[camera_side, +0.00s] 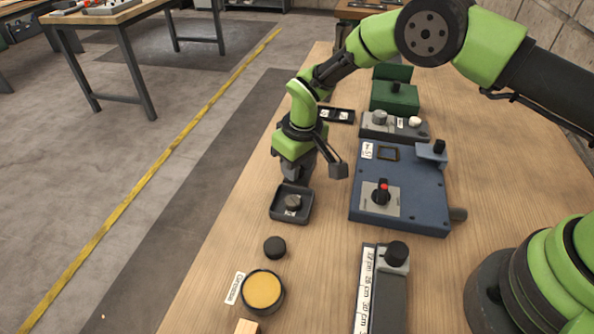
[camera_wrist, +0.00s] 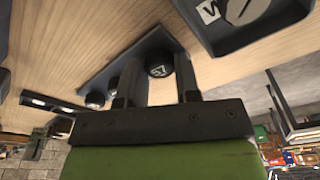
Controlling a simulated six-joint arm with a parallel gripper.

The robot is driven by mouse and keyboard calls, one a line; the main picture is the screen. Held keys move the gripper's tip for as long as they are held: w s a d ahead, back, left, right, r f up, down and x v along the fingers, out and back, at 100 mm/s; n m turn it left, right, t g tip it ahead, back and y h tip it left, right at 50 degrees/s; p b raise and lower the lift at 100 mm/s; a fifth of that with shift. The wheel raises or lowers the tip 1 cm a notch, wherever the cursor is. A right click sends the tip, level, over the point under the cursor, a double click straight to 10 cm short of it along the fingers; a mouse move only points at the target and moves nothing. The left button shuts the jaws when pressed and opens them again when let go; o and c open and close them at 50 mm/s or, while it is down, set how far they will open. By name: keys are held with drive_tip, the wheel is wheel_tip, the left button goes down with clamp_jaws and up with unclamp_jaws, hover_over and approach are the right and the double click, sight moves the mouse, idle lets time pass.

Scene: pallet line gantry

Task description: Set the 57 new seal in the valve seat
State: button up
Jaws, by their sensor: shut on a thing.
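My gripper (camera_side: 297,178) points down just behind a dark square tray (camera_side: 276,215). In the wrist view its two fingers (camera_wrist: 157,82) are shut on a small black round seal (camera_wrist: 158,69) with a white "57" label. That seal is at a dark wedge-shaped holder (camera_wrist: 122,68); I cannot tell whether it is lifted clear. In the side view the gripper hides the seal. The blue valve body (camera_side: 422,200) lies to the right, with a square dark frame (camera_side: 388,153), a white label, and a red-tipped lever (camera_side: 382,190) on a pale plate. I cannot tell for certain which part is the seat.
The square tray, also in the wrist view (camera_wrist: 285,35), holds a grey round piece (camera_side: 293,202) with a white label. A black puck (camera_side: 275,248), a yellow-topped round tin (camera_side: 262,291) and a ruler fixture (camera_side: 385,300) stand nearer. A grey block (camera_side: 395,126) and green box (camera_side: 394,97) stand farther back.

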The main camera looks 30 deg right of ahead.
drive_tip(key=shift+r, duration=0.1)
drive_tip(key=shift+r, duration=2.95)
drive_tip(key=s+d+r, duration=0.1)
drive_tip(key=d+r, duration=0.1)
drive_tip(key=d, duration=0.6)
drive_tip(key=r, duration=0.2)
hover_over(387, 153)
drive_tip(key=shift+s+f, duration=0.2)
drive_tip(key=shift+f, duration=3)
drive_tip(key=shift+f, duration=0.45)
